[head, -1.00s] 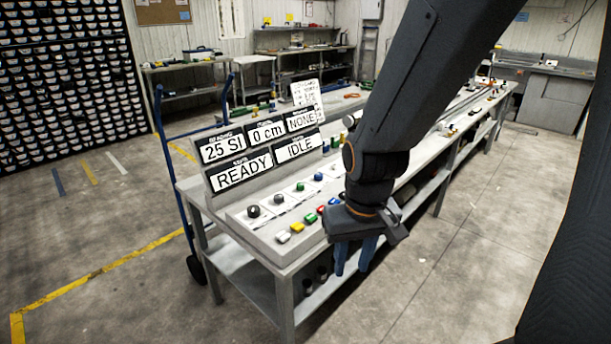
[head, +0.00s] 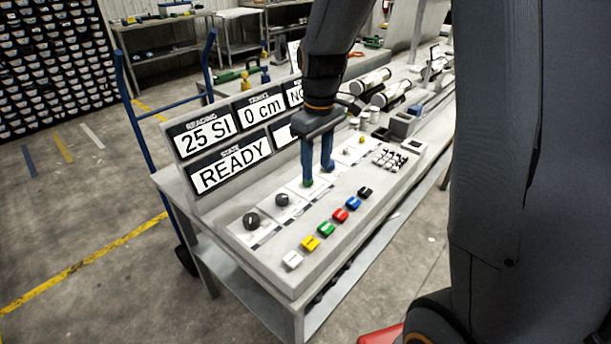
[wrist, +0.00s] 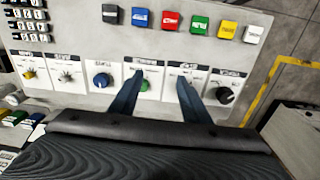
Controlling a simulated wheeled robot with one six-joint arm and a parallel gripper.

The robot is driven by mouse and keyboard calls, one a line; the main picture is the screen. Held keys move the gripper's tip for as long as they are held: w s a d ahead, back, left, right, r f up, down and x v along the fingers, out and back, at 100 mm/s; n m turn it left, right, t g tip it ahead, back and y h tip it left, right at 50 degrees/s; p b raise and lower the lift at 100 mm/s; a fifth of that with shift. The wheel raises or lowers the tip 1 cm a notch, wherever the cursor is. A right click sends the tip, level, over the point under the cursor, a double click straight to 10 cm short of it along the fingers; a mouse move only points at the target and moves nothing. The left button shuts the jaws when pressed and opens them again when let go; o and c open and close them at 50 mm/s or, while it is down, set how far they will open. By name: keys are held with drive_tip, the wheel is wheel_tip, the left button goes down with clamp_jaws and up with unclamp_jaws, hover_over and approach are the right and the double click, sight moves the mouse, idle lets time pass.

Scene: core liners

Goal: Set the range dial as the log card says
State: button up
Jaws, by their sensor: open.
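A row of dials lies on the sloped grey panel (head: 262,262). A large black dial (head: 251,221) is nearest, then a smaller dark dial (head: 282,199) and a green one (head: 308,183). The wrist view shows the black dial (wrist: 225,96), the green dial (wrist: 146,84) and a blue dial (wrist: 101,80). Dial labels are too small to read, so I cannot tell which is the range dial. My gripper (head: 317,175) is open over the row, its fingers beside the green dial; contact is unclear. A white card (head: 294,55) behind the displays is mostly hidden by my arm.
Display boards (head: 228,177) stand behind the dials and read 25 SI, 0 cm and READY. Several coloured buttons, including a red one (head: 340,215), line the panel's front. A keypad (head: 390,158) is to the right. A blue hand truck (head: 135,120) stands left.

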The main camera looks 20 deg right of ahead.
drive_tip(key=w+n, duration=0.1)
drive_tip(key=w, duration=0.1)
drive_tip(key=w+n, duration=0.1)
drive_tip(key=w, duration=0.1)
drive_tip(key=w+f+n, duration=0.1)
drive_tip(key=w, duration=0.2)
drive_tip(key=shift+f+b, duration=0.1)
drive_tip(key=shift+b, duration=0.3)
drive_tip(key=shift+w+f, duration=0.15)
wheel_tip(320, 180, down, 7)
drive_tip(key=shift+f+p, duration=0.2)
drive_tip(key=shift+p, duration=0.7)
drive_tip(key=shift+c, duration=0.3)
drive_tip(key=c, duration=1)
